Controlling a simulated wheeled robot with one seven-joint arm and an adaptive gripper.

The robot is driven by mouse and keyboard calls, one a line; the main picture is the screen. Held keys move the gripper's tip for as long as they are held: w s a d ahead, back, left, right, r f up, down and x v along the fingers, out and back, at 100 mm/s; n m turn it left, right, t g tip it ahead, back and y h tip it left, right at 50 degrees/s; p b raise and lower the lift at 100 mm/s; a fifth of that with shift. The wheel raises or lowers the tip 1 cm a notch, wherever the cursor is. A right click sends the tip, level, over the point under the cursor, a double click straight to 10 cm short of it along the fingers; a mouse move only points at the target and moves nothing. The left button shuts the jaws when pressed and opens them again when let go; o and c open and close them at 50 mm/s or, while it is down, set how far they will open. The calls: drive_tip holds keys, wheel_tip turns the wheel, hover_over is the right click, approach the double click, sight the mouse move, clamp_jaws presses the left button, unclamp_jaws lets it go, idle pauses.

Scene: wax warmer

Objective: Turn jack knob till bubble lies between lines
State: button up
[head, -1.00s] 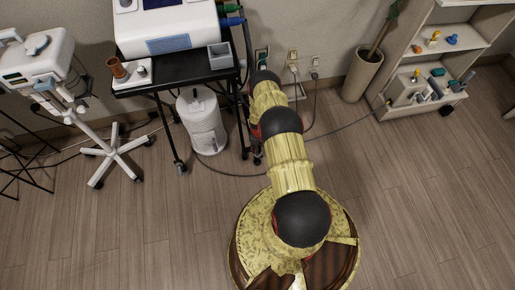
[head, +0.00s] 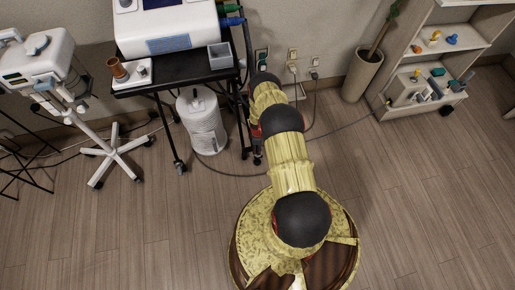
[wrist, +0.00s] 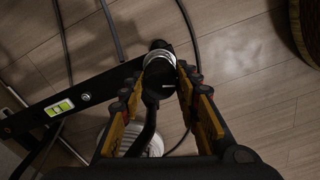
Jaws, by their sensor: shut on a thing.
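In the wrist view, the jack knob (wrist: 159,60), dark with a bright metal ring, stands at the end of a black bar. My gripper (wrist: 160,78) has its yellow-sided fingers on either side of it and is shut on it. The level (wrist: 59,108), a small yellow-green vial in a pale frame, sits on the black bar to the left. The vial is too small to tell where its bubble lies against the lines. In the head view, my arm reaches to the right side of the black cart (head: 175,77), and the knob and fingers cannot be made out.
A white cylinder (head: 201,121) stands on the floor under the cart. Cables run along the floor and past the knob. A white device on a wheeled stand (head: 110,147) is at the left. A planter (head: 362,75) and shelf (head: 436,62) stand at the right. Open floor lies in front.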

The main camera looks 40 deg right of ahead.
drive_tip(key=o, duration=1.1)
drive_tip(key=shift+o, duration=0.2)
wheel_tip(320, 180, up, 12)
idle(1.0)
